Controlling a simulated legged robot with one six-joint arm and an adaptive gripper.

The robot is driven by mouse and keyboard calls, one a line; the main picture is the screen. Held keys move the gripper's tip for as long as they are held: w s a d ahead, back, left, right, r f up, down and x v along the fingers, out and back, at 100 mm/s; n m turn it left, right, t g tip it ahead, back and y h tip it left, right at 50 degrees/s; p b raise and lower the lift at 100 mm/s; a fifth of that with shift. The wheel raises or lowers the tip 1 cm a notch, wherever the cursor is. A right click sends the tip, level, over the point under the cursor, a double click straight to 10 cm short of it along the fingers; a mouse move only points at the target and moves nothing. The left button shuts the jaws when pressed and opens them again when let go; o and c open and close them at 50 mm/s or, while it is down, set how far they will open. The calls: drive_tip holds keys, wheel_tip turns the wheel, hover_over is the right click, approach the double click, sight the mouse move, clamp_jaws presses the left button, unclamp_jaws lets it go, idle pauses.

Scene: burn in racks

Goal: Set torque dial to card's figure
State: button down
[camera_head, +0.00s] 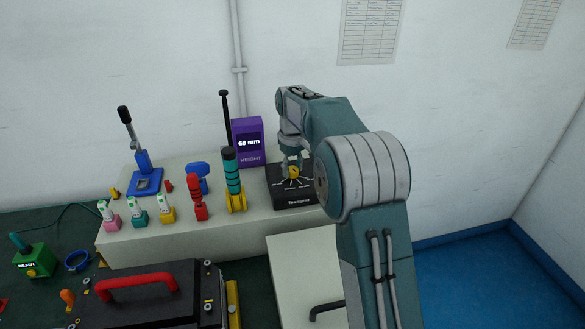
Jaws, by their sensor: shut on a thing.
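The torque dial is a yellow knob (293,172) on a black box (294,197) with white scale marks fanning out and a white label on its front that looks like "Torque". The box stands at the right end of the pale raised shelf. My gripper (293,168) points down from above the box and is shut on the yellow knob. The arm comes in from the right and covers part of the box's right side. The dial's exact setting is too small to read. I cannot pick out a card bearing a torque figure.
Left of the box stand a purple height display (248,148) reading 60 mm, a teal-ringed tool (232,180), a red tool (196,197) and a blue lever press (145,180). A black case with a red handle (137,286) lies in front. Printed sheets (369,27) hang on the wall.

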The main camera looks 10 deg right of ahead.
sight(291, 168)
drive_tip(key=shift+f, duration=0.15)
drive_tip(key=shift+c, duration=1.3)
unclamp_jaws()
wheel_tip(291, 168, up, 12)
drive_tip(key=shift+w+a, duration=0.1)
